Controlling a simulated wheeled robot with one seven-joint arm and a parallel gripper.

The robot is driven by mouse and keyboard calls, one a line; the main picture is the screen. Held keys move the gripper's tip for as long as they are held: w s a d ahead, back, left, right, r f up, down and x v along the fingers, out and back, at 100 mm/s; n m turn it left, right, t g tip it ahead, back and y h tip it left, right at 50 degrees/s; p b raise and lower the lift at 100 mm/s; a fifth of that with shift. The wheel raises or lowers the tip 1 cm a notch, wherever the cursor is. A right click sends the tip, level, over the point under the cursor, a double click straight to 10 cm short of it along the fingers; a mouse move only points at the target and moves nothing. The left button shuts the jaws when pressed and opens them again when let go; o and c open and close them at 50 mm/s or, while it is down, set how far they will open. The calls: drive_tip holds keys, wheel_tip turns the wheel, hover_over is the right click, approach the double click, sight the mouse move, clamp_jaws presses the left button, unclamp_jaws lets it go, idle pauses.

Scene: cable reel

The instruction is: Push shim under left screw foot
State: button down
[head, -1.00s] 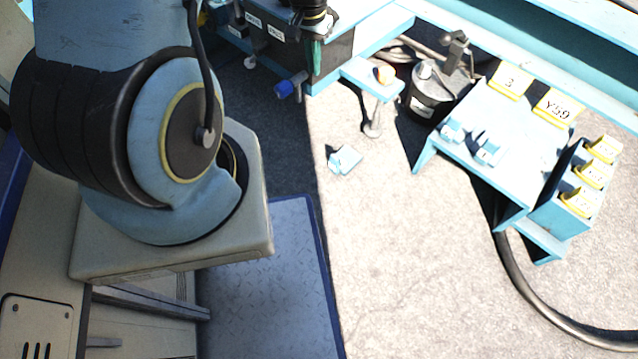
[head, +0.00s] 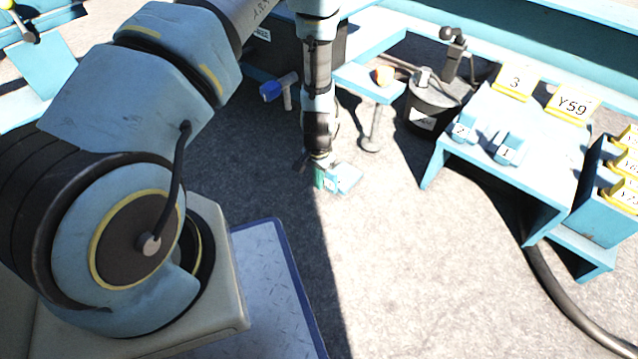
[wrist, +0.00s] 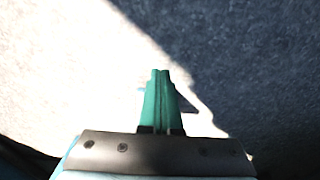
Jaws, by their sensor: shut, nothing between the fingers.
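The shim, a small light-blue block (head: 346,177), lies on the concrete floor in the head view. The left screw foot (head: 371,144), a grey round pad on a threaded rod, stands behind it and slightly right, under a blue bracket. A stretch of bare floor shows between shim and foot. My gripper (head: 320,180) is low at the left side of the shim, green fingers pointing down; whether they touch it I cannot tell. In the wrist view the green fingers (wrist: 161,75) are together and hold nothing. The shim is mostly hidden behind them there.
A blue bench (head: 535,155) with numbered blocks stands to the right. A black pot-like part (head: 436,105) is right of the foot. A blue-ended fitting (head: 272,90) juts out at the left. A black cable (head: 560,300) curves at lower right. Floor in front is clear.

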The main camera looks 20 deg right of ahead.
sight(349, 171)
wheel_tip(349, 171, down, 8)
drive_tip(key=b, duration=0.3)
drive_tip(key=shift+w+d+r+b, duration=0.1)
drive_tip(key=shift+w+d+b, duration=0.25)
drive_tip(key=shift+d, duration=0.25)
drive_tip(key=shift+w+d+b, duration=0.25)
drive_tip(key=shift+d+b, duration=0.2)
drive_tip(key=shift+d, duration=0.1)
drive_tip(key=shift+w+d+r+b, duration=0.2)
drive_tip(key=shift+w+d+b, duration=0.15)
drive_tip(key=shift+d, duration=0.3)
drive_tip(key=w+d, duration=0.1)
drive_tip(key=d, duration=0.2)
drive_tip(key=w+d, duration=0.2)
drive_tip(key=d, duration=0.1)
drive_tip(key=w+d, duration=0.2)
drive_tip(key=d, duration=0.1)
drive_tip(key=shift+w+d+f, duration=0.1)
drive_tip(key=shift+w+d, duration=0.1)
drive_tip(key=shift+d, duration=0.15)
drive_tip(key=shift+w+d+b, duration=0.25)
drive_tip(key=shift+d+b, duration=0.1)
drive_tip(key=shift+d, duration=0.05)
drive_tip(key=shift+s+a, duration=0.1)
